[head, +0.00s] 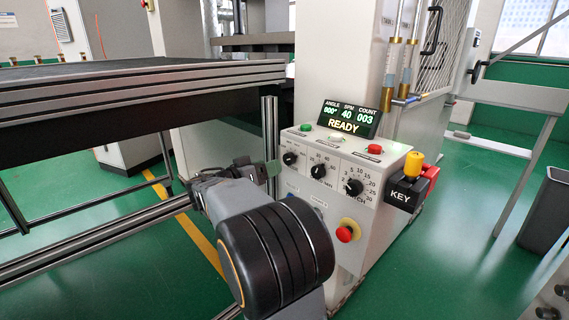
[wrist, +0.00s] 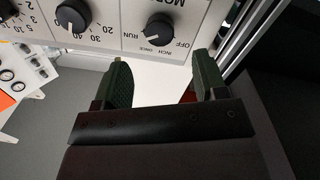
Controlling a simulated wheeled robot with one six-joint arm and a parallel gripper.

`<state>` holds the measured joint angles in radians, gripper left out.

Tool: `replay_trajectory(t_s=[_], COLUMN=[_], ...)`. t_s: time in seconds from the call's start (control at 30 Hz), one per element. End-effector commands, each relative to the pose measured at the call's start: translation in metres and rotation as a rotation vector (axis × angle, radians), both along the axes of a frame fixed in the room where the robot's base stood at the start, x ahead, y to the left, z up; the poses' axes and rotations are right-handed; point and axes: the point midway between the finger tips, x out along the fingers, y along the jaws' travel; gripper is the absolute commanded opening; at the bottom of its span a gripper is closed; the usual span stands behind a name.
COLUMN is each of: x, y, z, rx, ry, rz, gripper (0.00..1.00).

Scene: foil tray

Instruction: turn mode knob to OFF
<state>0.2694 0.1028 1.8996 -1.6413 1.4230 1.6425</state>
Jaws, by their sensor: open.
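The mode knob (head: 290,158) is the leftmost of three round black knobs on the white control panel. In the wrist view, the knob (wrist: 160,29) appears upside down, with OFF, INCH and RUN printed around it. I cannot tell for sure which label its pointer faces. My gripper (head: 271,168) is just left of the panel in the head view. In the wrist view, my gripper (wrist: 162,74) has its two green fingers apart and empty, with the knob beyond the gap between them. The fingers do not touch the knob.
Two other knobs, the middle one (head: 318,171) and the right one (head: 354,187), sit beside it. A red stop button (head: 346,232) is below, and a READY display (head: 348,119) above. A KEY block (head: 404,193) juts from the right side. A metal-framed table (head: 140,92) stands left.

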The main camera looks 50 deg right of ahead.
Motion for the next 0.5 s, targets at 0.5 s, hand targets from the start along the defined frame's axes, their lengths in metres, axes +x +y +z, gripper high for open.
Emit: replay_trajectory(t_s=[0.5], x=[-0.007], y=[-0.065], z=[0.000], rx=[0.001], ry=[0.002], rz=[0.001], gripper=[0.65])
